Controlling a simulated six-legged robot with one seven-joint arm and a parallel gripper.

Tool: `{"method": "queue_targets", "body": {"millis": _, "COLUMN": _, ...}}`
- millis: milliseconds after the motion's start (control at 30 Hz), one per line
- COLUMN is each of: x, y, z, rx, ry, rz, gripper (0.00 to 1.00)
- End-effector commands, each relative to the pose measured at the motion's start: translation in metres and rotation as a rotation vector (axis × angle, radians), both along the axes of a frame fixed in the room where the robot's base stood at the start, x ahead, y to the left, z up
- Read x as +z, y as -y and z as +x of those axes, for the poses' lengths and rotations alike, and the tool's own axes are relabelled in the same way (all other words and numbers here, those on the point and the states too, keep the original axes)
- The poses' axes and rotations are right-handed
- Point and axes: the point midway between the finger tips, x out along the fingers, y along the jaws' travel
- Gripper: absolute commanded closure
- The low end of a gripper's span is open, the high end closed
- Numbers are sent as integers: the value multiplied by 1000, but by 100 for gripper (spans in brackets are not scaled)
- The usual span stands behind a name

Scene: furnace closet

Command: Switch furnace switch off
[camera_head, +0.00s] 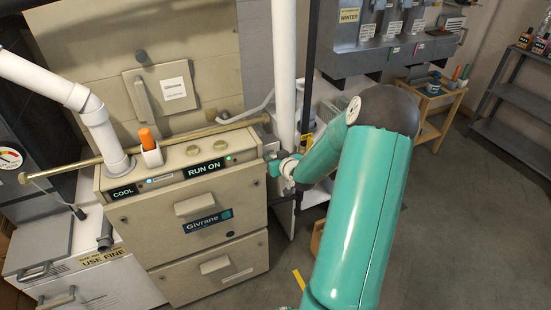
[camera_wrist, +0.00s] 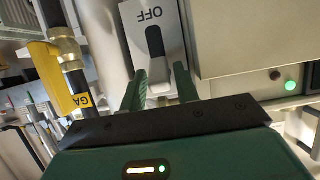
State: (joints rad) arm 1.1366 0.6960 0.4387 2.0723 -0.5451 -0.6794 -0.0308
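The furnace (camera_head: 205,210) is a beige cabinet at the left of the head view, with a lit "RUN ON" display (camera_head: 204,168). The furnace switch shows in the wrist view as a pale plate (camera_wrist: 175,22) marked "OFF", upside down, with a dark slot. Its pale lever (camera_wrist: 159,88) lies at the slot's lower end, away from the word, between my fingers. My gripper (camera_wrist: 160,78) has one green finger on each side of the lever; whether they touch it is unclear. In the head view my gripper (camera_head: 279,166) is at the furnace's right side, and the switch is hidden.
A yellow-tagged pipe (camera_wrist: 72,75) runs close left of the switch in the wrist view. A green light (camera_wrist: 291,86) glows on the furnace front. A white vertical pipe (camera_head: 284,75) stands behind my gripper. Open floor (camera_head: 460,220) lies to the right.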

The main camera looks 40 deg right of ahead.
Motion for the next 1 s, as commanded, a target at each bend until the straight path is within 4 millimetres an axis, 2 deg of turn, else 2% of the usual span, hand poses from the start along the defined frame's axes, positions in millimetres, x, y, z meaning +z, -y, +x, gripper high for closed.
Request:
{"method": "queue_targets", "body": {"millis": 167, "x": 0, "y": 0, "z": 0, "rx": 0, "ry": 0, "rz": 0, "gripper": 69}}
{"method": "queue_targets", "body": {"millis": 300, "x": 0, "y": 0, "z": 0, "rx": 0, "ry": 0, "rz": 0, "gripper": 97}}
{"method": "queue_targets", "body": {"millis": 333, "x": 0, "y": 0, "z": 0, "rx": 0, "ry": 0, "rz": 0, "gripper": 100}}
{"method": "queue_targets", "body": {"millis": 667, "x": -1, "y": -1, "z": -1, "rx": 0, "ry": 30, "rz": -9, "gripper": 100}}
{"method": "queue_targets", "body": {"millis": 1000, "x": -12, "y": -3, "z": -5, "rx": 1, "ry": 211, "rz": -59, "gripper": 100}}
